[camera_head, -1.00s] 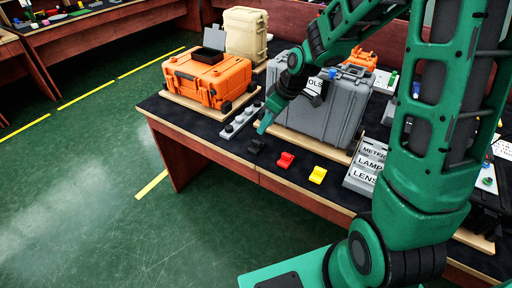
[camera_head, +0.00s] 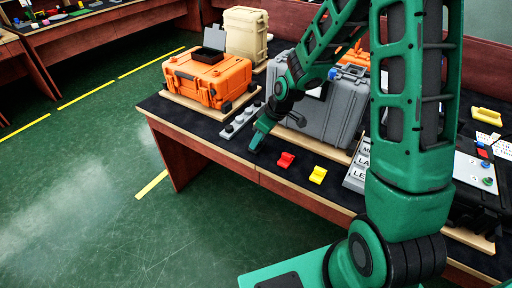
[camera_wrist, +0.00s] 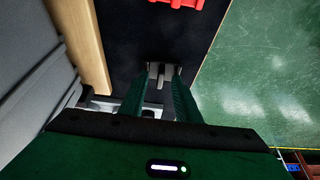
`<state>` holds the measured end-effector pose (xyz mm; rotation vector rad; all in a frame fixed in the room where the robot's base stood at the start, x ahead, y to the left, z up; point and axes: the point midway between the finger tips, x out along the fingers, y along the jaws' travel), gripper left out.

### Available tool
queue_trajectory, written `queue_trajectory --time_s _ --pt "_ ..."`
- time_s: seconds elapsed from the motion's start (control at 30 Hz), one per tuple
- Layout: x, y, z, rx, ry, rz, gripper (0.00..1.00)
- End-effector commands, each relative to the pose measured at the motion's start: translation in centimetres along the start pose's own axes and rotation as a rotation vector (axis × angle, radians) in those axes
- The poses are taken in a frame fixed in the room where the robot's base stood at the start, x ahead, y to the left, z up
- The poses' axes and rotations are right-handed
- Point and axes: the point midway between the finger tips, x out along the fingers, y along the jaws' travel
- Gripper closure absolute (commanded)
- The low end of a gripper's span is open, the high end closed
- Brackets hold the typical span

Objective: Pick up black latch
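The black latch (camera_wrist: 160,74) shows in the wrist view as a small dark grey piece on the black table top, between the tips of my gripper's fingers. My gripper (camera_wrist: 163,82) is open, with one green finger on each side of the latch. I cannot tell whether either finger touches it. In the head view my gripper (camera_head: 256,140) points down at the table near its front edge and hides the latch.
A red latch (camera_head: 285,160) and a yellow latch (camera_head: 317,175) lie to the right. A grey case (camera_head: 334,112) on a wooden board stands behind. A grey strip with knobs (camera_head: 238,122) lies to the left, beside the orange case (camera_head: 208,78).

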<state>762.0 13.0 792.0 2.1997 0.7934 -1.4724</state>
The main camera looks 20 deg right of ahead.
Motion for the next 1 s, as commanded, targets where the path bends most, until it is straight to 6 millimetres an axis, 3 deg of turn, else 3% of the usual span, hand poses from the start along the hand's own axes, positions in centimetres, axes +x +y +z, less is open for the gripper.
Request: queue_trajectory --time_s 0.13,0.23,0.27,0.77,1.0 --pt "0.0 0.0 0.0 0.000 0.000 0.000 0.73" --pt "0.0 0.0 0.0 0.000 0.000 0.001 0.97" --pt "0.0 0.0 0.0 0.000 0.000 0.001 1.00" --pt "-0.7 0.1 -0.3 -0.001 0.002 0.002 1.00" --pt "-3.9 0.1 -1.7 -0.001 0.004 0.006 1.00"
